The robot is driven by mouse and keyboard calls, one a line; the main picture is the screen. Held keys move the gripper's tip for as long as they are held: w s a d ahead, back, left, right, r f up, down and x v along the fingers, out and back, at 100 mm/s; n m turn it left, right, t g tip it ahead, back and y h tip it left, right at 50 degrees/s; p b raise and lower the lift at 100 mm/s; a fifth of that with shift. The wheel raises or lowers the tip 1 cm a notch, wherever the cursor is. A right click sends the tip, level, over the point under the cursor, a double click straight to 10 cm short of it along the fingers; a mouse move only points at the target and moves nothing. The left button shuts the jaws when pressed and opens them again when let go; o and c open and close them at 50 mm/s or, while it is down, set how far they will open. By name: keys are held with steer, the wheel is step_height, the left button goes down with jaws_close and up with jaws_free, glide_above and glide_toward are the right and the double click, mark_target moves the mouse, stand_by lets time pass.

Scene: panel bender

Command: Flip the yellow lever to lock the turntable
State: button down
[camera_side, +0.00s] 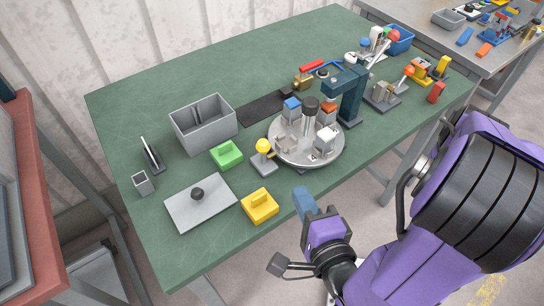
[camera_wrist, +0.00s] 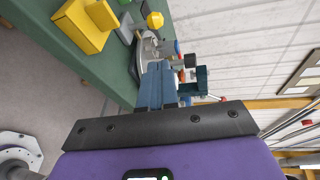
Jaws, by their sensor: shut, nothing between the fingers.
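The yellow lever (camera_side: 264,146) has a round yellow knob and stands on a small grey base at the left edge of the turntable. The knob also shows in the wrist view (camera_wrist: 155,20). The turntable (camera_side: 307,154) is a round grey disc with a dark centre post and several small blocks and fixtures on it; its edge shows in the wrist view (camera_wrist: 145,52). My gripper (camera_side: 303,200) has blue fingers that are shut and empty, near the table's front edge. It is apart from the lever. The fingers (camera_wrist: 158,84) hide part of the turntable in the wrist view.
A yellow block with a handle (camera_side: 260,207) and a green box (camera_side: 226,156) stand near the lever. A grey plate with a black knob (camera_side: 180,208) lies at the left. A dark blue column (camera_side: 346,100) rises behind the turntable. A grey bin (camera_side: 203,127) stands farther back.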

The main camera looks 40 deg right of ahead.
mark_target(260, 144)
steer(key=w+f+n, duration=0.1)
steer(key=w, duration=0.3)
steer(key=w+d+f+y, duration=0.1)
steer(key=w, duration=0.3)
steer(key=w+d+n, duration=0.1)
steer(key=w, duration=0.3)
steer(key=shift+w+f+n+y, duration=0.3)
steer(key=shift+w+f+y, duration=0.05)
steer(key=shift+f+y, duration=0.05)
steer(key=shift+w+d+r+g, duration=0.1)
steer(key=shift+w+r+g, duration=0.3)
steer(key=shift+w+g, duration=0.35)
steer(key=shift+w+r+n+g, duration=0.15)
steer(key=shift+w+g, duration=0.3)
steer(key=shift+g, duration=0.2)
steer(key=shift+w+r+n+g, duration=0.15)
steer(key=shift+w+g, duration=0.25)
steer(key=shift+g, duration=0.2)
steer(key=shift+w+y, duration=0.3)
steer(key=shift+w, duration=0.15)
steer(key=shift+w, duration=0.15)
steer(key=shift+r, duration=0.15)
steer(key=shift+r, duration=0.65)
